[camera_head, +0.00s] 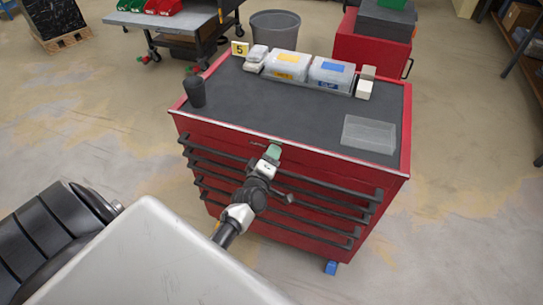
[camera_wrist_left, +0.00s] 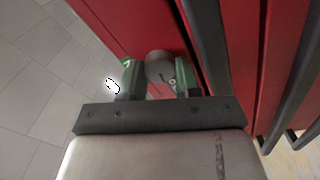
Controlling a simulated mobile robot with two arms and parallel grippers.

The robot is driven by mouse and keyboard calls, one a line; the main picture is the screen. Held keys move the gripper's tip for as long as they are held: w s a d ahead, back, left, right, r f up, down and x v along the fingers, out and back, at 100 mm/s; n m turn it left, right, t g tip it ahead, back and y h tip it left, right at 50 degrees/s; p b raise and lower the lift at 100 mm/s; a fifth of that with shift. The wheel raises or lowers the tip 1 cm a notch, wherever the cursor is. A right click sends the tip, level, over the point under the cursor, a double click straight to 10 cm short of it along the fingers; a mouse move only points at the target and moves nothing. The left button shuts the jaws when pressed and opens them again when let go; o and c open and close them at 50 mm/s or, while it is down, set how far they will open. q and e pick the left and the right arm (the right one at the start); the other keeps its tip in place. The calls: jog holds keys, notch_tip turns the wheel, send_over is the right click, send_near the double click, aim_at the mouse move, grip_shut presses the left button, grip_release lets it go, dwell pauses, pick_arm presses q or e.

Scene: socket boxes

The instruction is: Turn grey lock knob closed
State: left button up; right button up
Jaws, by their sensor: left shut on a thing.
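The grey lock knob (camera_wrist_left: 159,66) shows in the left wrist view, round and grey, on the red front of the tool cabinet (camera_head: 225,130). My left gripper (camera_wrist_left: 157,78) has its two green-padded fingers on either side of the knob and is shut on it. In the head view the left gripper (camera_head: 272,153) is at the upper front of the cabinet, just below its top edge, and it hides the knob there. The knob's exact turn angle cannot be told. My right gripper is not in view.
Black drawer handles (camera_head: 330,207) run across the cabinet front, close to the gripper. On the dark top stand a black cup (camera_head: 195,91), clear boxes (camera_head: 287,65) with yellow and blue labels, and a clear flat tray (camera_head: 369,134). The middle of the top is clear.

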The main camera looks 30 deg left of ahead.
pick_arm(q)
jog(key=shift+n, duration=0.7)
jog(key=o, duration=0.9)
jog(key=shift+o, duration=0.2)
jog(key=shift+f, duration=0.1)
